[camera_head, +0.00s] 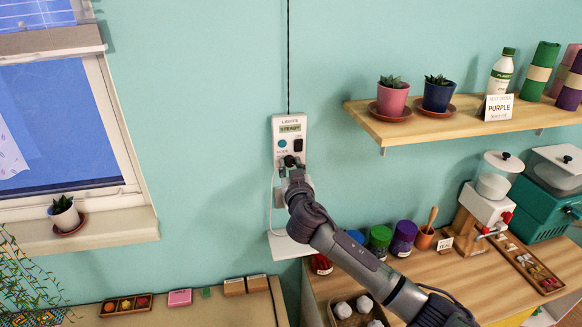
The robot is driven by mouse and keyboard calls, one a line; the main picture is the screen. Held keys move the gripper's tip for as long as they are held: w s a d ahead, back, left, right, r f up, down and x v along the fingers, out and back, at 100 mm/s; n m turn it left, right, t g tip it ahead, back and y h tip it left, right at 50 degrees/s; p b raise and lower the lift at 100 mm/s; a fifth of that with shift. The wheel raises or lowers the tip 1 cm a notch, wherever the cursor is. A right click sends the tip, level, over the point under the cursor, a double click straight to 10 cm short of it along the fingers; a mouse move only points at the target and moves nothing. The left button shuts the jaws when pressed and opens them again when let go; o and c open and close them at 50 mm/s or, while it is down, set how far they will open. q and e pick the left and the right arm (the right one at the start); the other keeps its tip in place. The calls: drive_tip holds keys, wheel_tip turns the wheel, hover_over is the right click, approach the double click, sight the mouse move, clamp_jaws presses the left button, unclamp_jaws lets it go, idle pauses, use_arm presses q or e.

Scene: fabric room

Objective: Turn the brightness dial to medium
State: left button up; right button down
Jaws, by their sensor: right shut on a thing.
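A white wall panel (277,131) labelled LIGHTS hangs on the teal wall, left of the shelf. Its small display (290,128) seems to read STEADY. A blue-green round button (282,143) and a dark switch (298,145) sit below the display. My right gripper (291,164) is at the lower part of the panel, shut on the dark dial there. The fingers hide most of the dial, so its pointer setting cannot be read. My left gripper is out of view.
A wooden shelf (440,122) with potted plants, a bottle and fabric rolls juts out at upper right. A small white ledge (287,245) sits below the panel. A wooden counter (450,275) with jars and a grinder is at lower right. A window is at left.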

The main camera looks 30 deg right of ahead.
drive_tip(key=shift+f+n, duration=0.1)
drive_tip(key=shift+n, duration=0.2)
drive_tip(key=shift+n+b, duration=0.45)
drive_tip(key=shift+n, duration=0.15)
drive_tip(key=n, duration=0.2)
drive_tip(key=shift+n+b, duration=0.4)
drive_tip(key=n, duration=0.2)
drive_tip(key=shift+n, duration=0.4)
drive_tip(key=n, duration=0.3)
drive_tip(key=shift+n+t, duration=0.3)
drive_tip(key=shift+n, duration=0.1)
drive_tip(key=n, duration=0.3)
drive_tip(key=shift+n+p, duration=0.3)
drive_tip(key=shift+n, duration=0.1)
drive_tip(key=n+y, duration=0.1)
drive_tip(key=n, duration=0.2)
drive_tip(key=shift+n+p, duration=0.4)
drive_tip(key=n, duration=0.5)
drive_tip(key=shift+d+n, duration=0.1)
drive_tip(key=shift+n, duration=0.3)
